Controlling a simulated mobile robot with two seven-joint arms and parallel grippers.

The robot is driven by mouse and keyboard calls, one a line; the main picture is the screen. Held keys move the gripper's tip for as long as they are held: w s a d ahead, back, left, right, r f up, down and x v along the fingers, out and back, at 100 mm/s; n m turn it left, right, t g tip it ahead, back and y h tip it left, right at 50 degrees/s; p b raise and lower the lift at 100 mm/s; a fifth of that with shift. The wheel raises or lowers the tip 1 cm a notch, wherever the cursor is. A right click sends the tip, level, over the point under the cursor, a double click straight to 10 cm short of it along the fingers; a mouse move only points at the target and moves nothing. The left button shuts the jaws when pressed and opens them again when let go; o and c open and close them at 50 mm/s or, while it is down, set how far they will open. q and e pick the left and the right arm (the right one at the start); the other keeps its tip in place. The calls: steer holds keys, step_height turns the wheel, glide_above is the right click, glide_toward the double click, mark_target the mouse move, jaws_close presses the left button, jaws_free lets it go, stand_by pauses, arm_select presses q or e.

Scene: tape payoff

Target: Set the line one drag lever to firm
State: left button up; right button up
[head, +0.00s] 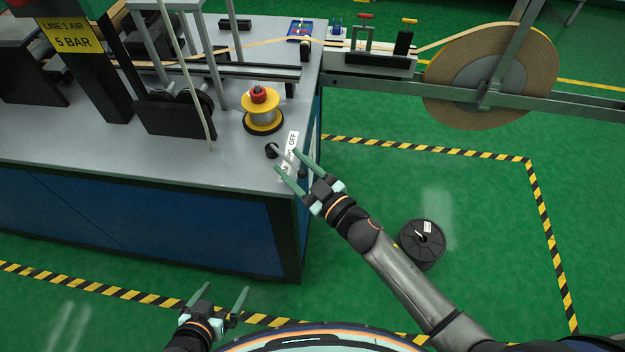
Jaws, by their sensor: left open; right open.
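A lever with a black round knob (271,150) stands at the table's near right corner. Beside it a white label strip (293,139) reads OFF; its lower lettering is partly covered by my gripper and cannot be read. My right gripper (287,160) is open, its fingers reaching over the strip to either side of the lever's arm, close to the knob. Whether they touch the lever cannot be told. My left gripper (226,291) is open and empty at the bottom of the view, in front of the table and away from the lever.
A yellow spool with a red knob (262,108) stands behind the lever. A large tape reel (491,74) hangs at the back right, beside red (366,16) and yellow (410,21) handles. A black spool (422,244) is on the green floor. A sign reads LINE 1 AIR 5 BAR (70,37).

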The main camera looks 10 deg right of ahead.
steer(key=v, duration=1.1)
steer(key=s+d+f+m+g+h, duration=0.2)
steer(key=s+d+f+m+h, duration=0.2)
steer(key=s+d+f, duration=0.1)
steer(key=s+d+f+m+g+h, duration=0.3)
steer(key=s+d+f+m+h, duration=0.1)
steer(key=s+f, duration=0.3)
step_height(320, 180, down, 3)
steer(key=shift+s+d+r, duration=0.1)
steer(key=shift+s+d, duration=0.1)
steer(key=shift+d, duration=0.15)
stand_by(1.2)
